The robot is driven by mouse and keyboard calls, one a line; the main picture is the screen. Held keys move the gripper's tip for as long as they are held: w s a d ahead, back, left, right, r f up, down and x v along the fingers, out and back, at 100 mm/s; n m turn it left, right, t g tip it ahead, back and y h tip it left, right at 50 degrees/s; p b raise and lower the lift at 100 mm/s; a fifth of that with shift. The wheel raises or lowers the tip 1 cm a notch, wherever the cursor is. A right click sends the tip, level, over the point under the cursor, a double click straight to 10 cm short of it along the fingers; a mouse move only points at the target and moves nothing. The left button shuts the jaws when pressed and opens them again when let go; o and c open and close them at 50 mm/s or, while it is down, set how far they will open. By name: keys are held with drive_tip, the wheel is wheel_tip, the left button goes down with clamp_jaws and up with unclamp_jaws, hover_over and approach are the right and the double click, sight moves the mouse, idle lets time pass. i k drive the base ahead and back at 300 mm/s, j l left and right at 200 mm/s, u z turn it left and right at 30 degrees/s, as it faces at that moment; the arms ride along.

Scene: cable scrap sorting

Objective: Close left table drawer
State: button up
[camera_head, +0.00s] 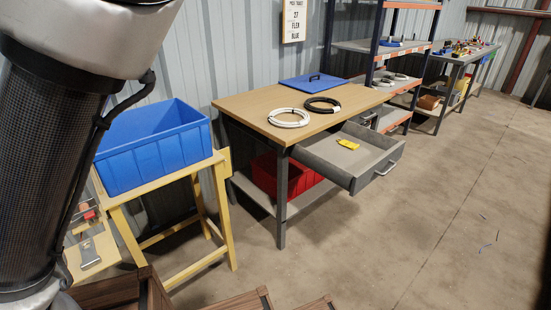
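The wooden-topped table (250,100) stands in the middle of the view. Its left drawer (323,163) is pulled well out from under the front edge toward the lower right. The drawer is grey, with a metal bar handle (386,169) on its front. A small yellow object (347,144) lies inside it. A second handle (367,118) farther along the table edge appears to belong to a shut drawer. My arm fills the left edge of the view, and my gripper is outside the frame.
A blue bin (155,158) sits on a yellow stand (227,225) left of the table. A red crate (265,175) is on the lower shelf. White (289,124) and black cable coils (322,111) lie on top. The floor (430,215) before the drawer is clear.

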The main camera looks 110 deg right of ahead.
sight(377, 154)
drive_tip(key=k+j+z, duration=0.45)
drive_tip(key=k, duration=0.3)
drive_tip(key=l+z, duration=0.1)
drive_tip(key=z, duration=3.8)
drive_tip(key=j+u, duration=0.15)
drive_tip(key=j, duration=0.75)
drive_tip(key=k, duration=0.05)
